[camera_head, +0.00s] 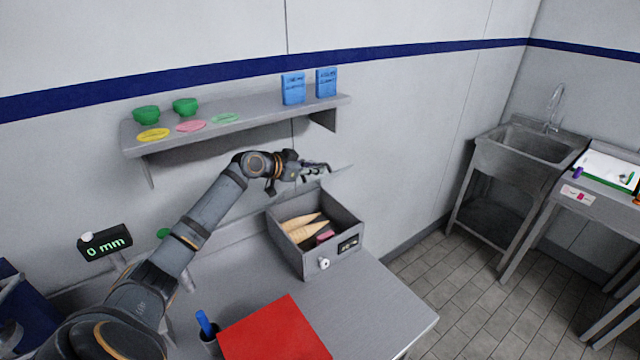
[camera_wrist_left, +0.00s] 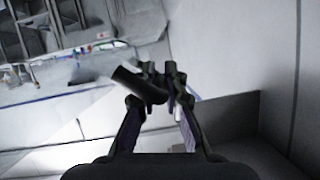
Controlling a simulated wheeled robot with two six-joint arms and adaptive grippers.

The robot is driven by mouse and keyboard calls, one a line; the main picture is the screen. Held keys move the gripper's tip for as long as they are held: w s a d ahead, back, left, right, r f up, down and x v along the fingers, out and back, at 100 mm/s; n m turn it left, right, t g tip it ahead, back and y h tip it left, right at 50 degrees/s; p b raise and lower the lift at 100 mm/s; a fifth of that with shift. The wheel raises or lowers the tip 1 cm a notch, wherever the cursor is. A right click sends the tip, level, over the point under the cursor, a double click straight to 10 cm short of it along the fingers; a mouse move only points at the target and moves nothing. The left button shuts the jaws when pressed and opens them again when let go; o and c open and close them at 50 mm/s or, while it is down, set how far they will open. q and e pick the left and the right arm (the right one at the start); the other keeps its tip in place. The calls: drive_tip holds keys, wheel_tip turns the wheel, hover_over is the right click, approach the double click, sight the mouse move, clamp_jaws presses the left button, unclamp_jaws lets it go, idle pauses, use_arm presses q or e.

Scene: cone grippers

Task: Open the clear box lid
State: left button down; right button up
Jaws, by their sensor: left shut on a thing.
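The box (camera_head: 348,247) is grey, with a dark label and a round white knob on its front, and stands on the steel table against the wall. Two tan cones (camera_head: 303,226) and a pink item (camera_head: 325,237) show inside it. My left gripper (camera_head: 322,169) is above the back of the box, below the shelf's right end. In the left wrist view its fingers (camera_wrist_left: 160,92) close around a dark, rod-like handle (camera_wrist_left: 138,85), apparently the lid's. A thin edge beside the gripper may be the raised clear lid; its panel is hard to make out. My right gripper is out of view.
The shelf (camera_head: 240,115) above holds green bowls, coloured discs and two blue boxes. A red mat (camera_head: 275,330) and a cup with a blue item (camera_head: 207,328) are in front. A display reading 0 mm (camera_head: 105,242) is at left. The table's right end is bare.

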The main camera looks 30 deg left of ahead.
use_arm(q)
drive_tip(key=shift+w+a+r+n+h, duration=0.15)
drive_tip(key=shift+w+a+r, duration=0.05)
drive_tip(key=shift+a+r, duration=0.2)
drive_tip(key=shift+w+a+r+n+h, duration=0.2)
drive_tip(key=shift+a+r, duration=0.1)
drive_tip(key=shift+a, duration=0.15)
drive_tip(key=shift+w+a+r+n, duration=0.15)
drive_tip(key=shift+a+r, duration=0.05)
drive_tip(key=shift+a, duration=0.2)
drive_tip(key=shift+w+a+r+n, duration=0.1)
drive_tip(key=shift+w+a+r, duration=0.1)
drive_tip(key=shift+a, duration=0.2)
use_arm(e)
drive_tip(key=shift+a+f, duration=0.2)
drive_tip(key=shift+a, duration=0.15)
use_arm(q)
drive_tip(key=c, duration=1.7)
unclamp_jaws()
drive_tip(key=shift+g, duration=0.3)
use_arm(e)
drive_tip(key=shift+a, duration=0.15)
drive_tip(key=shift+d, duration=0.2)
use_arm(q)
drive_tip(key=shift+f, duration=0.1)
